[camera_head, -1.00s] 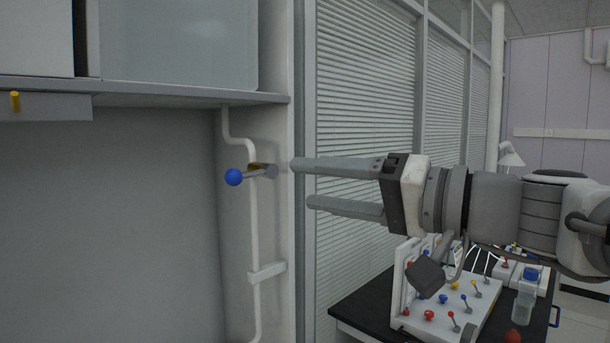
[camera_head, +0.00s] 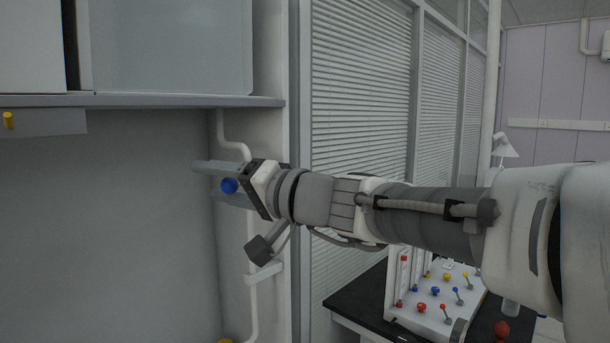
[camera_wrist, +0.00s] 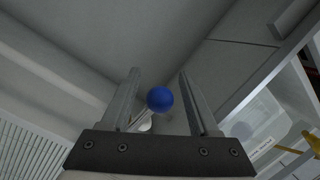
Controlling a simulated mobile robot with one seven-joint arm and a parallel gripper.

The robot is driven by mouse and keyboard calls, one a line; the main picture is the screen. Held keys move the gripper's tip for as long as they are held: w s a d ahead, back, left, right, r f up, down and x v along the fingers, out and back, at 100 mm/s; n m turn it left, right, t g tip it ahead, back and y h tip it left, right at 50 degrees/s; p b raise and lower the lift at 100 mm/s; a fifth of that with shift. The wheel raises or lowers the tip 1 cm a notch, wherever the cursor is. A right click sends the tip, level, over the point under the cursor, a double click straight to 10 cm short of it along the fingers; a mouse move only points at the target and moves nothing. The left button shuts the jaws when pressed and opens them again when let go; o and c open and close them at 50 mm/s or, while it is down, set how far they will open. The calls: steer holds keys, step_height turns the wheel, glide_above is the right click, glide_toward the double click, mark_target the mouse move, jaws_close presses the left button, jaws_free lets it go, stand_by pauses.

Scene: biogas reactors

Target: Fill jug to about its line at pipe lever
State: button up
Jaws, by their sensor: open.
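The pipe lever's blue ball (camera_head: 229,186) sits by the white vertical pipe (camera_head: 252,225) under the shelf. My gripper (camera_head: 203,180) is open, its two fingers reaching left around the ball's level. In the wrist view the blue ball (camera_wrist: 160,99) lies between my two open fingers (camera_wrist: 159,74), with a gap on each side. The lever's stem is mostly hidden behind the ball and my gripper. A clear container with a label (camera_wrist: 262,122) shows at the right of the wrist view; I cannot tell if it is the jug.
A grey shelf (camera_head: 150,100) runs above my gripper. A yellow knob (camera_head: 8,120) is at the far left. A black table (camera_head: 350,310) at lower right carries a white panel (camera_head: 425,318) with coloured levers. The grey wall area left of the pipe is clear.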

steer(key=shift+a, duration=0.15)
jaws_close()
stand_by(1.4)
